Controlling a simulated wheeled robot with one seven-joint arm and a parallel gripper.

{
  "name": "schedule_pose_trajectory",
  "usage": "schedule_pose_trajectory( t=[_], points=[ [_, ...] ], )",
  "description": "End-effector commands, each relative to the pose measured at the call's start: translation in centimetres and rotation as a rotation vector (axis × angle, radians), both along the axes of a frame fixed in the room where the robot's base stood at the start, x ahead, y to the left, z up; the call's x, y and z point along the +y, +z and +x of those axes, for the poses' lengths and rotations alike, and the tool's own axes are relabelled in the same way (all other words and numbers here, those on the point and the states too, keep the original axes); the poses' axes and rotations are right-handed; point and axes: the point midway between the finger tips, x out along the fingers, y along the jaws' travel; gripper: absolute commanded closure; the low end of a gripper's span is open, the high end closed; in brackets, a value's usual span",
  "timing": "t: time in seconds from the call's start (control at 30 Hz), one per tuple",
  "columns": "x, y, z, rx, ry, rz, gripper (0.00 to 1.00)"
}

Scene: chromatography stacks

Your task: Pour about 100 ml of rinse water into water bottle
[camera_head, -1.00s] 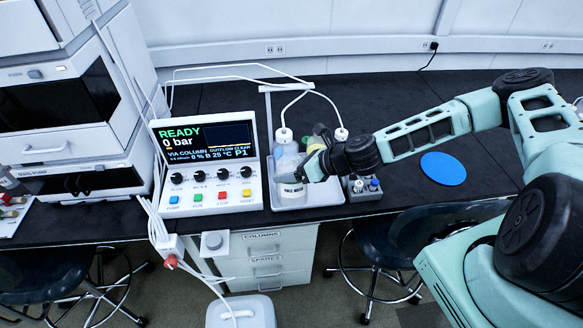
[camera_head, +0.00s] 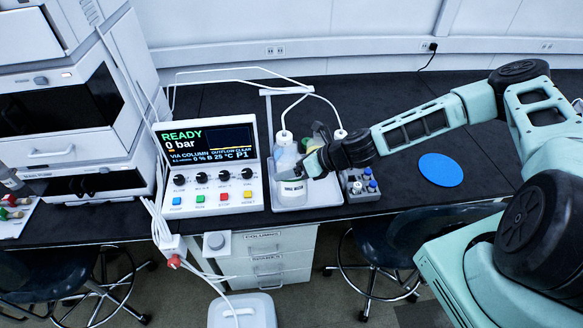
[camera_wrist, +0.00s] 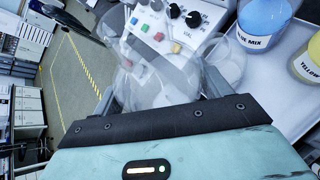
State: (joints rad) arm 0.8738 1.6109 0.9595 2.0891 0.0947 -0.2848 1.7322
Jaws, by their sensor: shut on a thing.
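My gripper (camera_head: 306,165) is over the tray at the middle of the bench in the head view. In the wrist view my gripper (camera_wrist: 160,92) has its two fingers on either side of a clear, see-through vessel (camera_wrist: 165,72), shut on it. The vessel looks tilted; I cannot make out the water level or any stream. In the head view a pale bottle (camera_head: 291,193) with a small dark-lettered label stands in the tray just below and left of the gripper; I cannot read the label surely. The gripper and vessel overlap its upper part.
A control panel (camera_head: 212,165) reading READY, 0 bar stands left of the tray (camera_head: 338,188). Tubes run to white-capped bottles behind. The wrist view shows a BLUE MIX bottle (camera_wrist: 262,20) and a YELLOW bottle (camera_wrist: 308,62). A vial rack (camera_head: 361,187) stands right; a blue disc (camera_head: 440,169) lies farther right.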

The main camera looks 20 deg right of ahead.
Motion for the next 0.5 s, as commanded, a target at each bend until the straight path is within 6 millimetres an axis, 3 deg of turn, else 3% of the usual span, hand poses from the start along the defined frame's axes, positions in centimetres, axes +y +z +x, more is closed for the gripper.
schedule_pose_trajectory(
  t=[0.5],
  points=[
    [0.03,0.11,0.02,0.036,0.002,0.007,0.71]
  ],
)
